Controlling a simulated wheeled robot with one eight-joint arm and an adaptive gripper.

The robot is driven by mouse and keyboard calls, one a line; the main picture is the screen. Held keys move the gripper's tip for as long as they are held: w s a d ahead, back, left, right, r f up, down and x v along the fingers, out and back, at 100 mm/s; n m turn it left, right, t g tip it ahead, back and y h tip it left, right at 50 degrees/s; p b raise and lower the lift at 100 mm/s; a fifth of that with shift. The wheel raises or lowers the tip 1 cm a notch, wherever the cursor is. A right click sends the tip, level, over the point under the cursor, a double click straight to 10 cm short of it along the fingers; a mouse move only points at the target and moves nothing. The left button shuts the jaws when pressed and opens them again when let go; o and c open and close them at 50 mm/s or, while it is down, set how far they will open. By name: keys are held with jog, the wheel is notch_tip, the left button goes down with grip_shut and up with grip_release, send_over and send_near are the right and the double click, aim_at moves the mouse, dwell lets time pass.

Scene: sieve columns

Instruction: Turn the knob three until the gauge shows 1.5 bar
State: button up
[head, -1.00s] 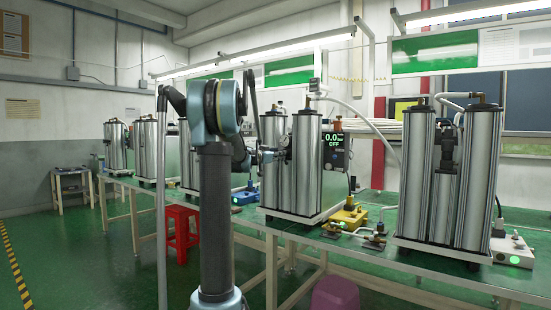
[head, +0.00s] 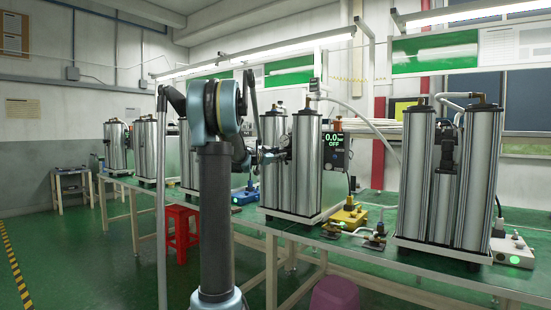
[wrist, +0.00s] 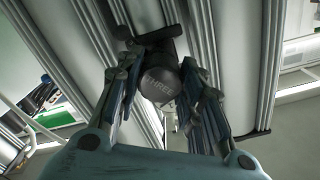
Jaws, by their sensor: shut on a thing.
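The lettering appears tilted. In the head view, my gripper (head: 272,156) is small and partly hidden by my arm, against the sieve columns (head: 305,165) at the middle of the bench. A dark box with a display (head: 335,142) beside these columns reads 0.0 and OFF. No gauge dial is clear enough to read.
More column pairs stand along the green bench (head: 285,228), including a large pair (head: 414,180) at the right. A yellow box (head: 347,214) and brass fittings lie between. A red stool (head: 181,225) and a purple stool (head: 335,294) stand by the bench. Green floor is open at left.

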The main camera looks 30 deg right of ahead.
jog(key=o, duration=1.1)
jog(key=shift+c, duration=0.2)
jog(key=shift+a, duration=0.1)
jog(key=v, duration=1.1)
jog(key=shift+s+a, duration=0.15)
jog(key=shift+a, duration=0.2)
jog(key=shift+f, duration=0.15)
